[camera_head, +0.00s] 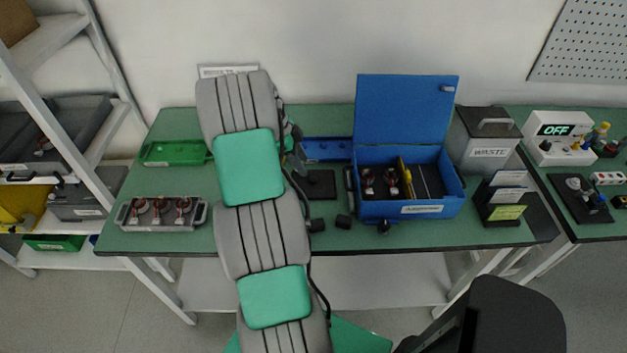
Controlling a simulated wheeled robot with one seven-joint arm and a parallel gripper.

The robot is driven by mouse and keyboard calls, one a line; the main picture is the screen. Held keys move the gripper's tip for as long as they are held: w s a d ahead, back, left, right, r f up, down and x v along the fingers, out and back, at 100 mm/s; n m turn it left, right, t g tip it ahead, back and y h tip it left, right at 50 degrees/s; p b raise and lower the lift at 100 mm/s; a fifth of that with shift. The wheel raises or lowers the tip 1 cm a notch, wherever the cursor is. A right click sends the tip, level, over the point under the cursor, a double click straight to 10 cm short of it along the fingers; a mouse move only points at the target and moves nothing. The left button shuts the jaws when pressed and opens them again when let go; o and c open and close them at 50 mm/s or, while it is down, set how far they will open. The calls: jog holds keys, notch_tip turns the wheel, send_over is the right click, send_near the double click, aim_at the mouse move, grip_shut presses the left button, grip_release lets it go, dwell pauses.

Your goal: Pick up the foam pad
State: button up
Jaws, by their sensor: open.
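I cannot tell for sure which thing is the foam pad. A flat black square (320,185) lies on the green table right of my arm. A dark piece with light lines (428,180) lies in the right part of the open blue case (408,209), beside a yellow divider (405,176). My gripper (298,162) is at the end of my arm, left of the black square and apart from the case. It is mostly hidden behind my arm links, holds nothing that I can see, and is open.
A grey tray with several round parts (160,226) and a green bin (174,153) stand left. A waste bin (484,140) and card holder (503,204) stand right.

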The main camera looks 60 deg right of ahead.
aim_at(313, 179)
jog(key=x, duration=0.2)
jog(key=p+x, duration=0.1)
jog(key=x, duration=0.1)
jog(key=p+x, duration=0.1)
jog(key=x, duration=0.2)
jog(key=shift+s+a+r, duration=0.15)
jog(key=shift+s, duration=0.15)
grip_shut()
